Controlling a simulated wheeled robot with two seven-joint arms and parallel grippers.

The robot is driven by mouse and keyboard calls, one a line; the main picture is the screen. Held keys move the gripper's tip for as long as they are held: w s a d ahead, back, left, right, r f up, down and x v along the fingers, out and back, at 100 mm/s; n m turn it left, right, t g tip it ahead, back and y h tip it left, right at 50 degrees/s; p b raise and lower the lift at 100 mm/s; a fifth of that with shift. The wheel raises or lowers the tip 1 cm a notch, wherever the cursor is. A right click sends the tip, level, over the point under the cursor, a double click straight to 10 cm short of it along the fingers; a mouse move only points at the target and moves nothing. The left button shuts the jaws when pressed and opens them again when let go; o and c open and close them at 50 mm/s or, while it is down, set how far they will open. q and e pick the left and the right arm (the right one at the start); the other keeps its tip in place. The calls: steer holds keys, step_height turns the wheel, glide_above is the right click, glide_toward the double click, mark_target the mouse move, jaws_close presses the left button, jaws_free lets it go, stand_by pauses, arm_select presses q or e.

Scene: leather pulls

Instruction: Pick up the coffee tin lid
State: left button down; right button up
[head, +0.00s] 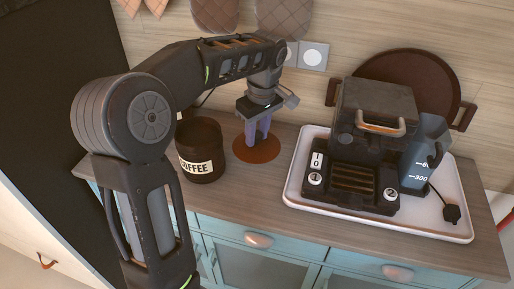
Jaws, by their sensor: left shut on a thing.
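The coffee tin (201,152) is a dark round tin with a white COFFEE label, upright on the counter. Its top looks dark and open. A round flat reddish-brown disc, the coffee tin lid (243,152), is right of the tin, at or just above the counter. My left gripper (257,140) points down over the lid's middle, its bluish fingers shut on it. The fingers hide the part they grip, and I cannot tell whether the lid touches the counter. My right gripper is not in view.
A white tray (297,190) on the right of the wooden counter (240,192) holds a dark coffee machine (370,125) and a blue-grey measuring jug (424,150). A round brown tray (440,75) leans on the wall behind. The counter's front edge is clear.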

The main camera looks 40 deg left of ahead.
arm_select(q)
steer(key=shift+r, duration=1.05)
